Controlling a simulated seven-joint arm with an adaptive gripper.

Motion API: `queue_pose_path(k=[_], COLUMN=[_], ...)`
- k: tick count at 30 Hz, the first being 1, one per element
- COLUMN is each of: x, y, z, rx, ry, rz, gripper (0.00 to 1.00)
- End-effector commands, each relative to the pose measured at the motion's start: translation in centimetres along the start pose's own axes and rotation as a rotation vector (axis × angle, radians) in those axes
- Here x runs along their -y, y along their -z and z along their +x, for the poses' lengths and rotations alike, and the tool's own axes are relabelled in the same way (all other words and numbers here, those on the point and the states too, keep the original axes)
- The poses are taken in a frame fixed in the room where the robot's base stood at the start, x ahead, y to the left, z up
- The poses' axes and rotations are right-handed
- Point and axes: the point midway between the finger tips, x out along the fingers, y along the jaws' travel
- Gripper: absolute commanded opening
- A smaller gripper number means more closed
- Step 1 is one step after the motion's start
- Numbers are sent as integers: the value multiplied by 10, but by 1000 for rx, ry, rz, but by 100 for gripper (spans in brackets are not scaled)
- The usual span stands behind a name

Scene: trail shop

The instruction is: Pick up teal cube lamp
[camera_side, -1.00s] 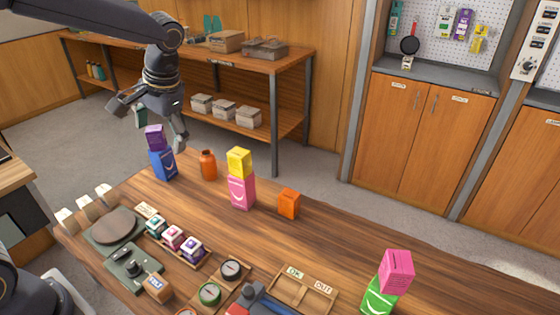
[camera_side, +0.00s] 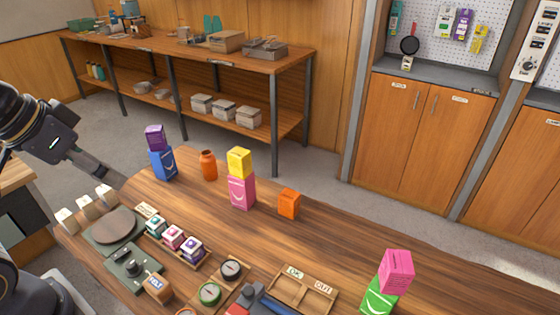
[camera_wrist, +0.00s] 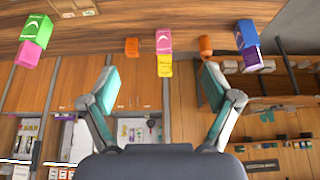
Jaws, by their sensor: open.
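The teal cube lamp (camera_side: 156,226), a small white cube with teal faces, sits at the upper-left end of a small wooden tray (camera_side: 209,256) on the workbench. A pink cube lamp (camera_side: 173,237) and a purple cube lamp (camera_side: 191,249) sit beside it in a row. My gripper (camera_side: 115,180) is at the left in the side view, above and left of the lamps and apart from them. In the wrist view my gripper (camera_wrist: 160,86) is open with nothing between its fingers. I cannot make out the teal lamp there.
Stacked boxes stand on the workbench: purple on blue (camera_side: 163,165), yellow on pink (camera_side: 241,192), pink on green (camera_side: 379,297). An orange bottle (camera_side: 208,166) and orange box (camera_side: 289,204) stand near them. A round brown disc (camera_side: 116,225) lies left of the lamps.

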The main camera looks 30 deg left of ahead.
Motion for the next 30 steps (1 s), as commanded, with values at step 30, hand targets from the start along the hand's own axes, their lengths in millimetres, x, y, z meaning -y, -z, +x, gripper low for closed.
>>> queue_pose_path(k=[30], x=[36], y=[87], z=[42], rx=[-251], ry=[178], rz=[169], gripper=[50])
